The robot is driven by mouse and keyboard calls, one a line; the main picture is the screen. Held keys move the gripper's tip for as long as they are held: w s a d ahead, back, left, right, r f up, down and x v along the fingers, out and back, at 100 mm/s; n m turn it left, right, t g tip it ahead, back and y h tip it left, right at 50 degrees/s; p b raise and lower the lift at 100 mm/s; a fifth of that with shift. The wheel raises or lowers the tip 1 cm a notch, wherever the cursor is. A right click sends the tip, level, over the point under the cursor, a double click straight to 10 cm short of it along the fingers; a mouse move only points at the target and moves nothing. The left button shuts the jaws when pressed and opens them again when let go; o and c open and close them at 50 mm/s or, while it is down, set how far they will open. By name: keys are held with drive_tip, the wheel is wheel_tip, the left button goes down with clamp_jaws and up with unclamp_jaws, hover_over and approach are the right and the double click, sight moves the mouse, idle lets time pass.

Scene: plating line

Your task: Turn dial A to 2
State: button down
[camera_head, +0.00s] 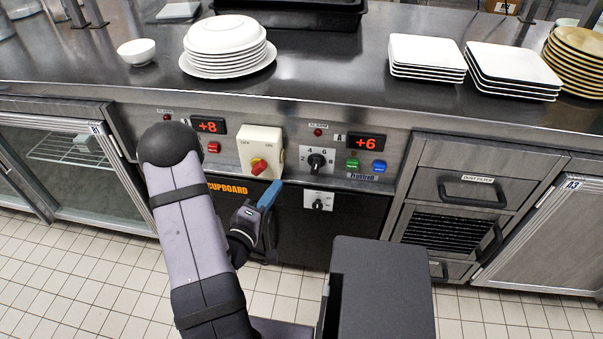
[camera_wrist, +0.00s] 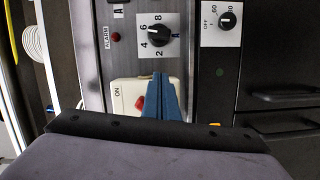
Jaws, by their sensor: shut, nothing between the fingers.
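Dial A (camera_head: 317,160) is a black round knob on a light plate marked 2, 4, 6 and 8, on the steel front panel. It also shows in the wrist view (camera_wrist: 158,36), just beyond my fingertips. I cannot tell its exact setting. My gripper (camera_head: 276,185) has blue fingers, shut and empty, below and to the left of the dial in the head view. In the wrist view the gripper (camera_wrist: 160,76) points toward the dial, with a gap in the picture between tips and knob.
A cream switch box with a red rotary knob (camera_head: 258,165) sits left of the dial. A smaller dial (camera_head: 318,204) is below. Green (camera_head: 352,163) and blue (camera_head: 379,166) buttons are to the right, under a +6 display (camera_head: 366,143). Stacked plates (camera_head: 228,46) stand on the counter.

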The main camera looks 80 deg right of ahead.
sight(312, 183)
drive_tip(key=s+d, duration=0.1)
drive_tip(key=d, duration=0.1)
drive_tip(key=s+d, duration=0.2)
drive_tip(key=d, duration=0.1)
drive_tip(key=s+d, duration=0.1)
drive_tip(key=d, duration=0.2)
drive_tip(key=shift+s+f, duration=0.3)
drive_tip(key=shift+f, duration=0.05)
drive_tip(key=shift+s+f, duration=0.15)
drive_tip(key=shift+s, duration=0.5)
drive_tip(key=shift+s+f+b, duration=0.15)
drive_tip(key=shift+f+b, duration=0.25)
drive_tip(key=shift+f, duration=0.1)
idle(0.4)
drive_tip(key=n, duration=0.2)
drive_tip(key=f+n+b, duration=0.1)
drive_tip(key=shift+s+h, duration=0.25)
drive_tip(key=shift+h, duration=0.05)
drive_tip(key=shift+s+f+b, duration=0.2)
drive_tip(key=shift+s+f, duration=0.05)
drive_tip(key=shift+s, duration=0.3)
drive_tip(key=shift+s+f+b, duration=0.2)
drive_tip(key=shift+s, duration=0.75)
drive_tip(key=shift+n, duration=0.3)
